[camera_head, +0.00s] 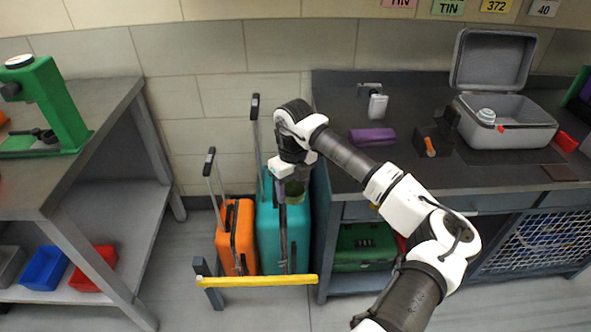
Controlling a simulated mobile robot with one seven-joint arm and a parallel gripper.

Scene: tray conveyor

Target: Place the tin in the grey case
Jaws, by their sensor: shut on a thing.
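The grey case (535,125) stands open on the dark counter at the right, its lid (493,58) tilted up at the back. A small white round thing (487,116) is inside it, toward the left. My gripper (291,188) hangs left of the counter, in front of the teal suitcase and well away from the case. It is shut on a small dark green thing, probably the tin (296,191). My fingers and wrist partly hide the held thing, so its full shape cannot be told.
An orange suitcase (235,222) and a teal suitcase (269,238) stand behind a yellow bar (257,281). On the counter are a purple cloth-like thing (372,137), a white bottle (377,106) and a dark block with an orange handle (431,146). My arm crosses over the counter's front edge.

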